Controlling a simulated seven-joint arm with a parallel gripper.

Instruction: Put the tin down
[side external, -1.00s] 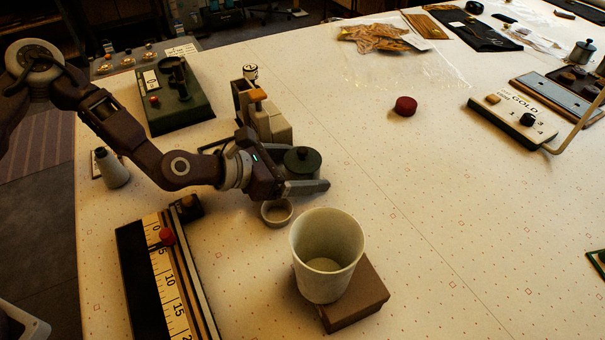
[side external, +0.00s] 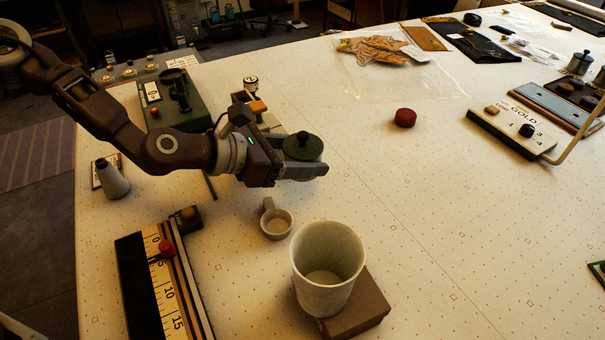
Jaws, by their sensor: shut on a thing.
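The tin (side external: 303,148) has a dark green lid with a dark knob on top. It looks upright, and its lower body is largely hidden by the fingers. My gripper (side external: 306,170) is shut on the tin from the left, with its fingers pointing right. The tin appears to be held above the table (side external: 410,220), behind the small cup; the exact height is hard to tell.
A small handled cup (side external: 277,223) stands just in front of my gripper. A large pale tumbler (side external: 327,270) stands on a brown box (side external: 362,308). A slider scale (side external: 160,285) lies front left. A red round piece (side external: 405,117) lies right; the table between is clear.

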